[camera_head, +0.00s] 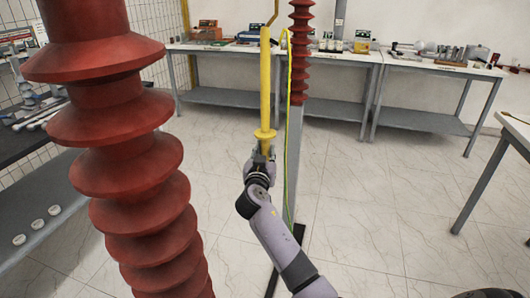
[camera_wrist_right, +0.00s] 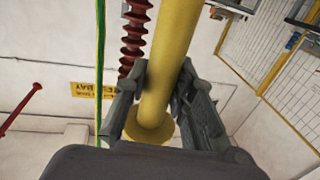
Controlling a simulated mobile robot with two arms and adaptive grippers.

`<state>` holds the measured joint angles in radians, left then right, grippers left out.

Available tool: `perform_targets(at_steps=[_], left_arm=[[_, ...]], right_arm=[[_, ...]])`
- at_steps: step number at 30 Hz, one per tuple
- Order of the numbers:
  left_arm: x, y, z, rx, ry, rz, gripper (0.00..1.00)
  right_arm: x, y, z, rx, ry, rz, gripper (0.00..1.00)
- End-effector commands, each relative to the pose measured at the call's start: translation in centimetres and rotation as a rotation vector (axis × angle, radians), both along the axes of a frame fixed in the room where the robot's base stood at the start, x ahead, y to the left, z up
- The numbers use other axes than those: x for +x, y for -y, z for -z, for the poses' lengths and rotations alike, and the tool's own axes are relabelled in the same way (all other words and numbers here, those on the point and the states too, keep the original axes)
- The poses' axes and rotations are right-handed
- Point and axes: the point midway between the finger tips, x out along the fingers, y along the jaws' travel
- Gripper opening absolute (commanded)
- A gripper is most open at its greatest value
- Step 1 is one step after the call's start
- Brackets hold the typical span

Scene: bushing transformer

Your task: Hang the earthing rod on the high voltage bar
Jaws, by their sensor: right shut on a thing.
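The yellow earthing rod (camera_head: 265,85) stands nearly upright in the middle of the head view, with a round yellow collar low on it and a metal hook at its top, cut off by the picture's upper edge. My right gripper (camera_head: 262,155) is shut on the rod below the collar. In the right wrist view the rod (camera_wrist_right: 172,50) runs upward between the fingers of the right gripper (camera_wrist_right: 160,95). A green-yellow cable (camera_head: 289,130) hangs beside the rod. The high voltage bar cannot be made out in either view. My left gripper is not in view.
A large red ribbed insulator (camera_head: 120,120) fills the left foreground. A thinner red insulator (camera_head: 300,50) on a grey post (camera_head: 293,160) stands just right of the rod. Benches (camera_head: 340,56) with equipment line the back wall, and a table (camera_head: 515,135) is at right. Tiled floor (camera_head: 370,200) is clear right of the post.

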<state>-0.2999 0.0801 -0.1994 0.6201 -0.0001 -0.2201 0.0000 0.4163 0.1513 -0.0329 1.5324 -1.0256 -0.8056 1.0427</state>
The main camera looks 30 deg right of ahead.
Motion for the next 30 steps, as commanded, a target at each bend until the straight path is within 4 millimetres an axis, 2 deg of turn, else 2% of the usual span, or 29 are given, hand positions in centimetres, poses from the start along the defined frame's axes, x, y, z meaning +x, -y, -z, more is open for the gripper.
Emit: perform_targets(at_steps=[2,3,12,23,26,30], left_arm=[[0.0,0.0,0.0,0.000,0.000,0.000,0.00],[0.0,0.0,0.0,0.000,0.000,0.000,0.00],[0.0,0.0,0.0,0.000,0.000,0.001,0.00],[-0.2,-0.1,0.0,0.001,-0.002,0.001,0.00],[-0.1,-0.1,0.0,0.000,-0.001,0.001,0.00],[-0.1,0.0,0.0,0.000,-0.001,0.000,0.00]], right_arm=[[0.0,0.0,-0.2,-0.002,0.004,0.000,0.00],[0.0,0.0,-0.3,-0.002,0.004,0.000,0.26],[0.0,0.0,-0.1,-0.001,0.001,0.000,0.46],[-0.2,-0.2,0.2,0.002,-0.004,0.000,0.47],[-1.0,-1.0,0.3,0.002,-0.004,-0.001,0.47],[-3.1,-2.7,0.2,0.003,-0.002,-0.003,0.47]])
